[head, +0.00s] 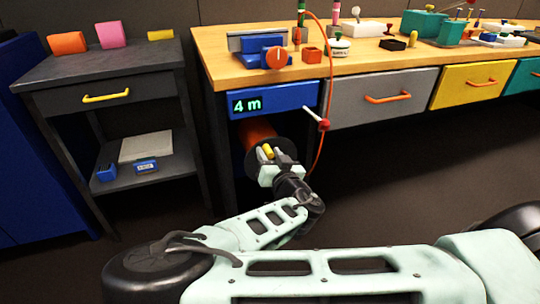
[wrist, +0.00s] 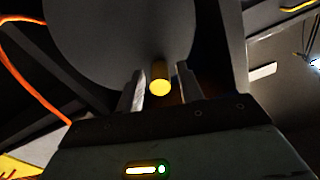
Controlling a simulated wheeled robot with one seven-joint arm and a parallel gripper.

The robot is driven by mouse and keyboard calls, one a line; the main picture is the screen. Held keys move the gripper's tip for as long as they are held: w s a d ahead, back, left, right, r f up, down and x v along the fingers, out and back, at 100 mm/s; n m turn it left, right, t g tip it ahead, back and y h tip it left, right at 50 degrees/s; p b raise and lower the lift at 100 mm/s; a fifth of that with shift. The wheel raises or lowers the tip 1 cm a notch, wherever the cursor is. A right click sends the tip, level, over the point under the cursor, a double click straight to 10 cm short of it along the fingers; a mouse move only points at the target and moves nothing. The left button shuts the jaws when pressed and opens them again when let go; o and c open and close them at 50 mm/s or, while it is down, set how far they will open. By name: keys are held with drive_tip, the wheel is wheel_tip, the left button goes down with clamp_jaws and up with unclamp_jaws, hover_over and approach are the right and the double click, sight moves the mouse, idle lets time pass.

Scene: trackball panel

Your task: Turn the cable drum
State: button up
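The cable drum (head: 258,132) hangs under the left end of the bench, with orange cable wound behind a dark round flange. The flange fills the upper middle of the wrist view as a grey disc (wrist: 110,45). A yellow crank peg (wrist: 160,86) sticks out of the flange towards the camera; it also shows in the head view (head: 267,152). My gripper (wrist: 159,88) is open at the flange, one finger on each side of the peg. Narrow gaps seem to show between peg and fingers; contact with the flange cannot be told.
A blue panel reading "4 m" (head: 272,100) is above the drum. A red-knobbed lever (head: 322,124) sticks out beside it. Orange cable (head: 326,70) loops down right of the drum. A dark side table (head: 120,70) stands left; floor to the right is clear.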

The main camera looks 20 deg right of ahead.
clamp_jaws()
drive_tip(key=shift+r, duration=0.1)
